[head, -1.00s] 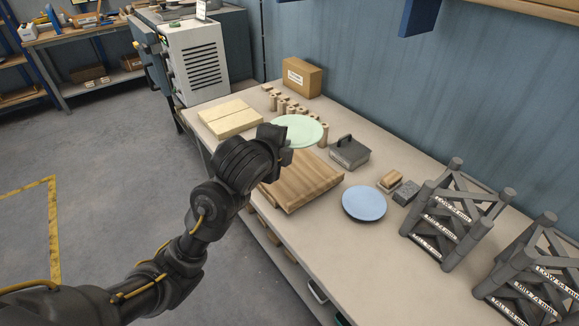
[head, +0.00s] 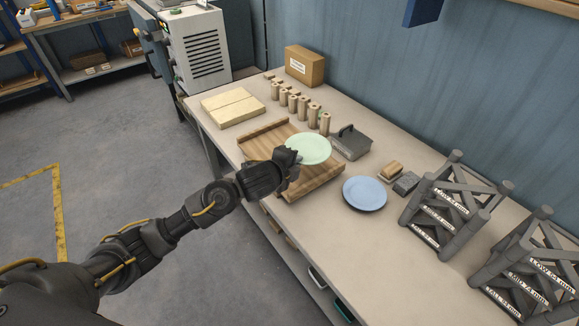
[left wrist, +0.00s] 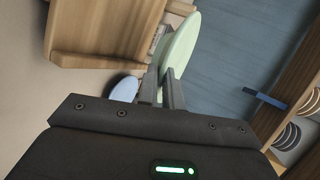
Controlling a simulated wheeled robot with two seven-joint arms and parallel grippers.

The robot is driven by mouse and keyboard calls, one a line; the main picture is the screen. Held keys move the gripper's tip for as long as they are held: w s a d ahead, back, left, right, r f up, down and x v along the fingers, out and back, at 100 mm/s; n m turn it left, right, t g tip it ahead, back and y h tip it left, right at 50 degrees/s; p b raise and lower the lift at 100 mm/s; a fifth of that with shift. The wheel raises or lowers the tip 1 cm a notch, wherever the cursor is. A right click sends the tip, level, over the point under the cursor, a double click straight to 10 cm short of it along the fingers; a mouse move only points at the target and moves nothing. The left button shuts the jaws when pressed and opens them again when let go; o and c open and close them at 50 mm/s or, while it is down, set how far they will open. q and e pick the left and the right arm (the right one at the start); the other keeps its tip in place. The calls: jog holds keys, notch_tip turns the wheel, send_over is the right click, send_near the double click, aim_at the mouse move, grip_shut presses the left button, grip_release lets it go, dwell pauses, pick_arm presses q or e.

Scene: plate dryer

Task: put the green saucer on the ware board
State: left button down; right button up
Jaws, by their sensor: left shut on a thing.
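The green saucer (head: 312,149) is a pale green disc. My left gripper (head: 291,162) is shut on its near left edge. The saucer looks roughly level and, in the head view, overlaps the back right part of the brown wooden ware board (head: 262,146). In the left wrist view the saucer (left wrist: 182,45) stands edge-on at the fingers (left wrist: 162,88), apart from the board (left wrist: 105,30). The height of the saucer over the board is hard to judge. My right gripper is not in view.
A blue plate (head: 365,194) lies right of the board. Pale slabs (head: 233,106) lie to the left. Dark racks (head: 450,208) stand at the right. The table front right is clear.

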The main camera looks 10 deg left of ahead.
pick_arm(q)
jog(key=w+f, duration=0.1)
jog(key=w+a+f, duration=0.1)
jog(key=f, duration=0.1)
jog(key=w+f, duration=0.1)
jog(key=shift+a+f, duration=0.4)
jog(key=shift+w+a+f+p, duration=0.2)
jog(key=shift+w+f+p, duration=0.1)
jog(key=shift+f+p, duration=0.1)
notch_tip(320, 180, down, 3)
jog(key=shift+r+p, duration=0.1)
jog(key=shift+p, duration=0.45)
jog(key=shift+f, duration=0.2)
jog(key=c, duration=1.8)
grip_release()
